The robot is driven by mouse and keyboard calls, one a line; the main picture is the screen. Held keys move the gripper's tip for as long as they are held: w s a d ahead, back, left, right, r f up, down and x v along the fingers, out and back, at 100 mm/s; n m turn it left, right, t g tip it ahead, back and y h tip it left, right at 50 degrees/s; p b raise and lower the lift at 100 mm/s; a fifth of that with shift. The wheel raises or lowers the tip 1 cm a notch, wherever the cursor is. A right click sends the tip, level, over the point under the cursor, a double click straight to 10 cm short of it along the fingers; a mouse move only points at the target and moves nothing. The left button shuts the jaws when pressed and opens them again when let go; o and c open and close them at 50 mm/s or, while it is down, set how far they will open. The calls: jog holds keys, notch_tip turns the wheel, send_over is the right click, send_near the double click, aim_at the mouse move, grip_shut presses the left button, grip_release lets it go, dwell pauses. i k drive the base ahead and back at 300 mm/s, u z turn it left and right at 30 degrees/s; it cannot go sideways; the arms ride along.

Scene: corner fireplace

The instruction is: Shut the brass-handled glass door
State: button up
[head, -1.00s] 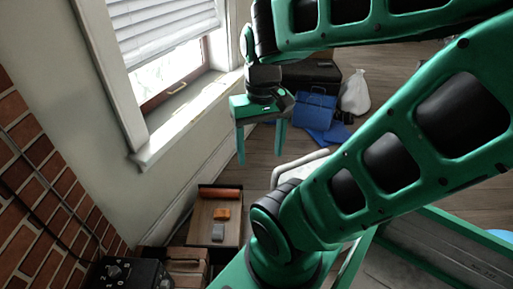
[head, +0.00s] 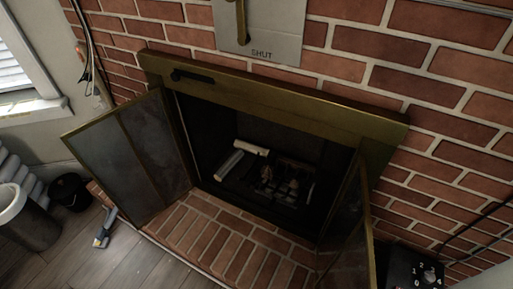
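A fireplace with a brass frame (head: 270,100) is set in the brick wall. Its left glass door (head: 130,155), brass-edged with two panels, stands swung out over the hearth. Its right glass door (head: 350,235) also stands open and is seen nearly edge-on, its lower part cut off by the picture's bottom edge. I cannot make out a brass handle on either door. Pale logs (head: 240,158) and a dark grate lie inside the firebox. My gripper is not in view.
The brick hearth (head: 215,235) is bare between the doors. A hand tool (head: 105,228), a black bucket (head: 70,190) and a grey bin (head: 28,222) are on the floor at left. A black numbered box (head: 415,268) is at bottom right. A plate marked SHUT (head: 262,32) is above.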

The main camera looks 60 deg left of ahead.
aim_at(104, 146)
jog(key=u, duration=4.25)
jog(key=i, duration=1.05)
jog(key=z, duration=0.15)
